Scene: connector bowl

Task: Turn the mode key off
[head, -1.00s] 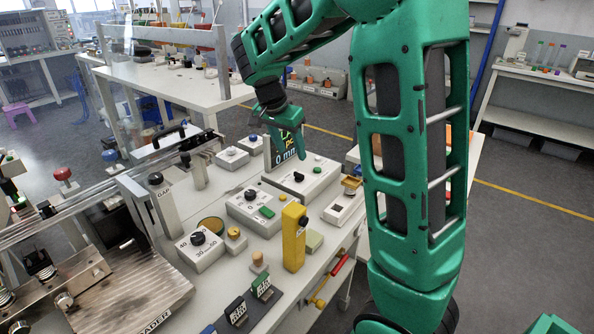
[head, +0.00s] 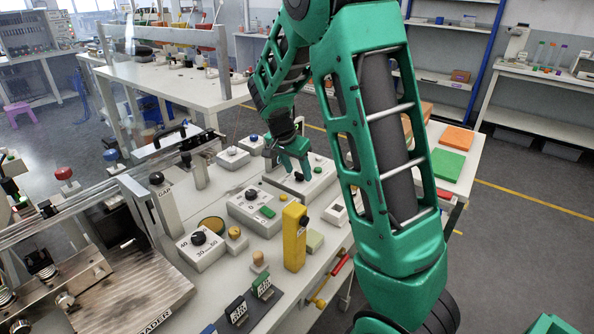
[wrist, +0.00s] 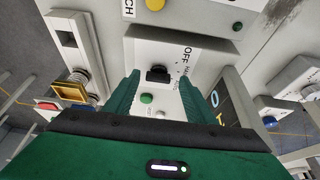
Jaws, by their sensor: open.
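The mode key is a small black knob (wrist: 158,74) on a white box (head: 318,180). In the wrist view, the word OFF and another, partly readable label lie to the right of the knob. I cannot clearly tell which label it points to. A green button (wrist: 146,98) sits on the same box. My gripper (wrist: 158,84) is open, with one green finger on each side of the knob in the picture and nothing held. In the head view my gripper (head: 291,168) hangs low over the box; contact with the knob cannot be made out.
Left of this box stands a dial box (head: 252,208) with a green button. A yellow upright post (head: 294,238) stands in front. A small box with a blue button (head: 253,138) is behind. In the wrist view, a tray with a yellow-rimmed part (wrist: 70,91) lies at left.

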